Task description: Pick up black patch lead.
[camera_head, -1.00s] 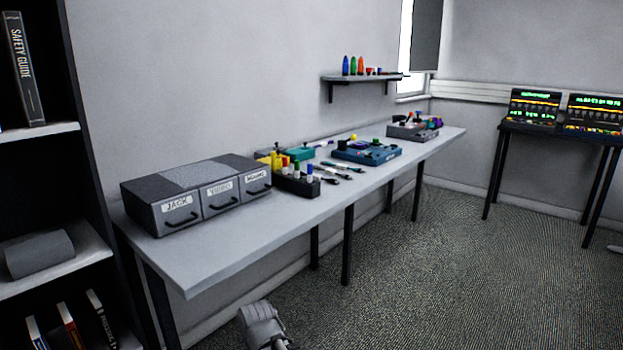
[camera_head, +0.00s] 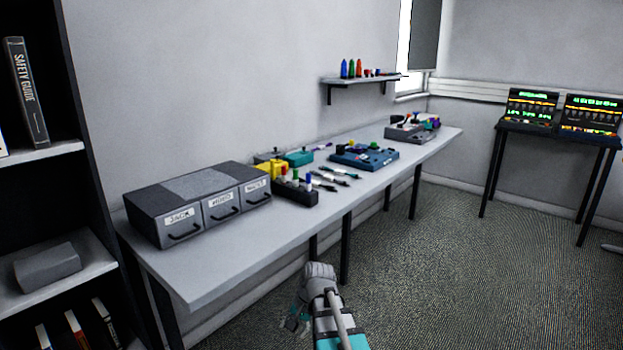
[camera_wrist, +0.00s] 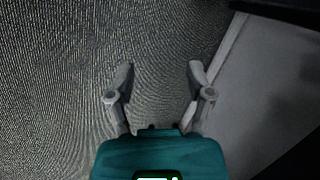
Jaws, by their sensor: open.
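Several short leads (camera_head: 333,178) lie on the long grey table, to the right of the dark holder with coloured tops. They are small in the head view, and I cannot tell surely which one is the black patch lead. My gripper (camera_wrist: 160,76) is open and empty in the wrist view, its two fingers apart over patterned carpet. No lead shows in the wrist view. In the head view my arm is low in front of the table, below and apart from the leads.
The table (camera_head: 245,250) carries a drawer unit (camera_head: 200,202), a dark holder (camera_head: 296,194), a yellow item (camera_head: 279,169) and a blue device (camera_head: 364,158). A bookshelf (camera_head: 60,153) stands at left. A small shelf (camera_head: 361,79) hangs above the table. Open carpet (camera_head: 430,270) lies at right.

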